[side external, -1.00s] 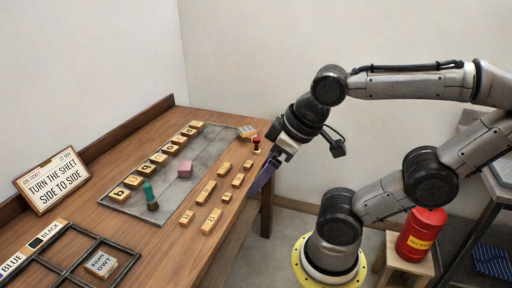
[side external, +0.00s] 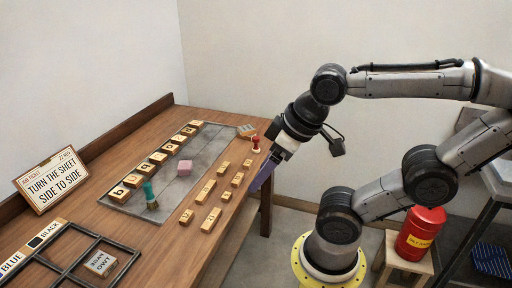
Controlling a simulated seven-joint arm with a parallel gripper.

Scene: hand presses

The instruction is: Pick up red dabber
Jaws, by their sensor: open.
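The red dabber (side external: 256,143) is a small upright red piece. It stands near the right edge of the wooden table, at the right of the grey plate. My gripper (side external: 262,181) is just to the right of the table edge, lower in the picture than the dabber and apart from it. Its purple-blue fingers point down and left, and it is open with nothing seen in it. The exact gap between the fingers is too small to tell.
A grey plate (side external: 205,155) holds several lettered blocks, a pink block (side external: 185,168) and a teal-handled dabber (side external: 150,196). Several loose wooden blocks (side external: 210,220) lie between it and the table edge. A sign (side external: 52,181) and dark frame (side external: 68,272) are at left.

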